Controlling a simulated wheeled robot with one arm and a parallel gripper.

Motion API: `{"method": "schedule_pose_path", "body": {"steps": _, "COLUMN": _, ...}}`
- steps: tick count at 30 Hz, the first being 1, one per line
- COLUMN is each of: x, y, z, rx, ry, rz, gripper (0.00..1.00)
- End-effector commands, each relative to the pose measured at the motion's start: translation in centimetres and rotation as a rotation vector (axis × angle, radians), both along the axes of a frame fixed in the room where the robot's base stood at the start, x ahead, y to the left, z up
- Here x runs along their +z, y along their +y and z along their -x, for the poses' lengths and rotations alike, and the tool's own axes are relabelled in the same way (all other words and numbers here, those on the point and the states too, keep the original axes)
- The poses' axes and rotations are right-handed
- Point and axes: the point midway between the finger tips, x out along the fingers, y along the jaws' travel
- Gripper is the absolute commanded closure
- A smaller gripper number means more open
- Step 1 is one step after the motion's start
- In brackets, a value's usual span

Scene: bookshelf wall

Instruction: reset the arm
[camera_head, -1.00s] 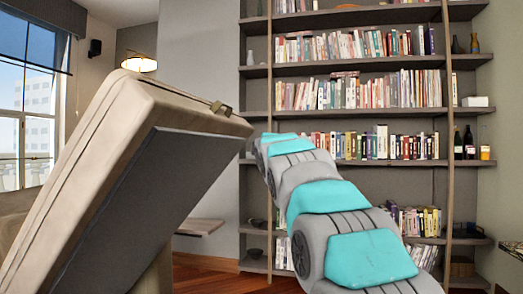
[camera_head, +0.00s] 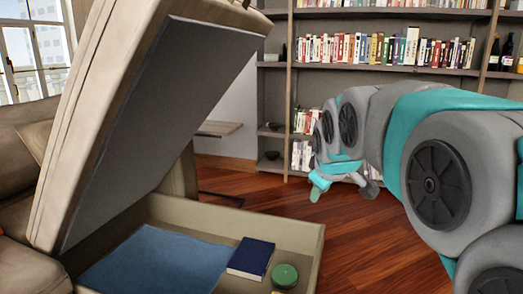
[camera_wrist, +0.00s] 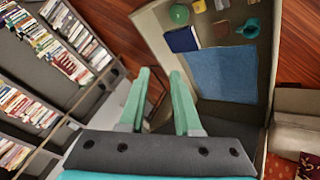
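My arm reaches in from the right in the head view and bends down at its far end. My gripper (camera_head: 343,188) hangs in front of the bookshelf, above the wooden floor and beyond the open storage box. In the wrist view my gripper (camera_wrist: 160,100) shows two green fingers spread apart with nothing between them. The fingers point toward the floor and the near side of the storage box, and touch nothing that I can see.
A raised padded lid (camera_head: 150,110) stands tilted at the left. Below it an open storage box (camera_head: 312,240) holds a blue cloth (camera_head: 160,265), a dark blue book (camera_head: 251,258) and a green round item (camera_head: 285,275). A bookshelf (camera_head: 370,78) lines the back. Wooden floor (camera_head: 375,245) is clear.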

Motion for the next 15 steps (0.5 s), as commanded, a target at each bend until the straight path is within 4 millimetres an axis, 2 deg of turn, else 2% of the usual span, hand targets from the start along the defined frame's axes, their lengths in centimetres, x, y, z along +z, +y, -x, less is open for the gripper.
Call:
{"method": "schedule_pose_path", "body": {"steps": 1, "x": -2.2, "y": -0.4, "z": 2.7, "rx": -0.047, "ry": 0.067, "rz": -0.031, "gripper": 0.68}}
{"method": "schedule_pose_path", "body": {"steps": 3, "x": -5.1, "y": -0.9, "z": 6.5, "rx": -0.120, "ry": 0.160, "rz": -0.074, "gripper": 0.68}}
{"method": "schedule_pose_path", "body": {"steps": 5, "x": -7.6, "y": -1.1, "z": 9.9, "rx": -0.185, "ry": 0.241, "rz": -0.108, "gripper": 0.68}}
{"method": "schedule_pose_path", "body": {"steps": 9, "x": -12.7, "y": -1.6, "z": 18.2, "rx": -0.345, "ry": 0.426, "rz": -0.169, "gripper": 0.68}}
{"method": "schedule_pose_path", "body": {"steps": 11, "x": -14.4, "y": -1.7, "z": 21.8, "rx": -0.414, "ry": 0.497, "rz": -0.189, "gripper": 0.68}}
{"method": "schedule_pose_path", "body": {"steps": 12, "x": -15.7, "y": -1.7, "z": 24.2, "rx": -0.460, "ry": 0.550, "rz": -0.197, "gripper": 0.68}}
{"method": "schedule_pose_path", "body": {"steps": 15, "x": -17.9, "y": -1.7, "z": 29.3, "rx": -0.561, "ry": 0.650, "rz": -0.214, "gripper": 0.68}}
